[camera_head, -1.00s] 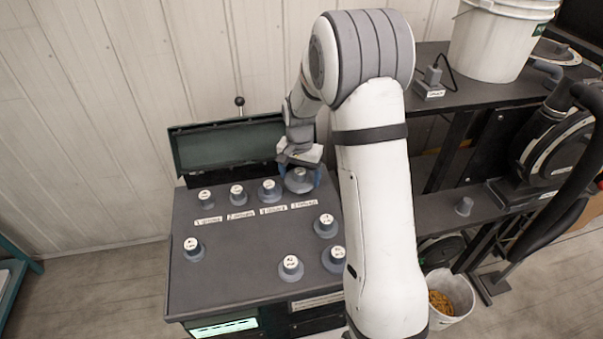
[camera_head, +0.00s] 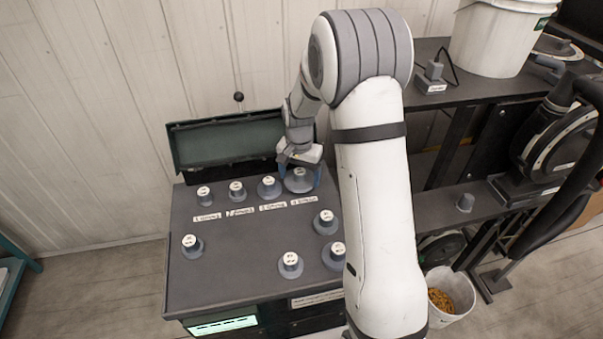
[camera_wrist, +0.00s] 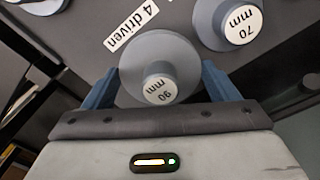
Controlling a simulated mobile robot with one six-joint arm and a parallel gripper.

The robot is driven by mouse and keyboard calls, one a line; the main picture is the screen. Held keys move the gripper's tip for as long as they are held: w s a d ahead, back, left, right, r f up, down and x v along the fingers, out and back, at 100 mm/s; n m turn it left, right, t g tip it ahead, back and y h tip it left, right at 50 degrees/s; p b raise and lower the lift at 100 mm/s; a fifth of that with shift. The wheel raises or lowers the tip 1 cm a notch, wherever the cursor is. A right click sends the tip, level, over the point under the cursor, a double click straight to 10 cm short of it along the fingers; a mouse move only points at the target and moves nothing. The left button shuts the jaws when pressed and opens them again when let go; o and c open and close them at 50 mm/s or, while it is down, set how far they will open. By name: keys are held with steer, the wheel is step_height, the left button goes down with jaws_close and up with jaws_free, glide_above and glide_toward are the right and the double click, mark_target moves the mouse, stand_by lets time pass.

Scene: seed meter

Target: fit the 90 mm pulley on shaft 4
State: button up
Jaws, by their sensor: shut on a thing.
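The 90 mm pulley (camera_wrist: 133,78) is a grey stepped disc with a white "90 mm" cap, at the back right of the dark machine top. It also shows in the head view (camera_head: 299,184). My gripper (camera_wrist: 160,85) has its blue fingers on both sides of the pulley's wide flange and is shut on it. The gripper also shows in the head view (camera_head: 301,176), above the "4 driven" label (camera_wrist: 131,25). The pulley looks level and low, at the end of the back row. Shaft 4 is hidden, so I cannot tell how far the pulley sits down on it.
Left of it in the back row stand several smaller pulleys, including the 70 mm one (camera_wrist: 214,28) close by. Loose pulleys (camera_head: 290,267) stand along the front and right of the top. An open green lid (camera_head: 225,143) rises behind. The middle of the top is clear.

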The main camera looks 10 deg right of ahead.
steer(key=shift+f+b, duration=0.55)
steer(key=shift+f, duration=0.15)
steer(key=o, duration=1)
steer(key=shift+o, duration=0.2)
steer(key=shift+r+b, duration=0.3)
steer(key=shift+r, duration=3.6)
